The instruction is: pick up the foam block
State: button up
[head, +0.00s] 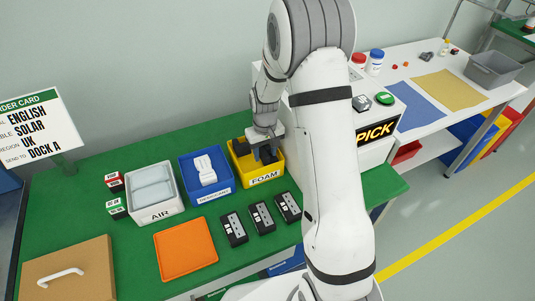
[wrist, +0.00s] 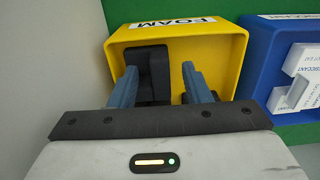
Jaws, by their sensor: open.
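The yellow bin labelled FOAM (head: 279,170) stands on the green table and also shows in the wrist view (wrist: 228,45). Black foam (wrist: 148,58) lies inside it, towards the left in the wrist view; dark pieces also show in the bin in the head view (head: 242,148). My gripper (head: 265,152) is over the bin and points down into it. In the wrist view its two blue-grey fingers (wrist: 160,72) are apart, inside the bin's outline. The left finger overlaps the foam in the picture; I cannot tell whether it touches. The foam's lower part is hidden by my gripper.
A blue desiccant bin (head: 226,184) with white packs stands close beside the yellow bin. Left of it is the AIR bin (head: 157,213). Several black devices (head: 262,217) and an orange tray (head: 186,249) lie in front. A PICK sign (head: 375,132) stands to the right.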

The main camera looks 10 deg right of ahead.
jog(key=shift+f, duration=0.2)
jog(key=shift+c, duration=0.5)
grip_shut()
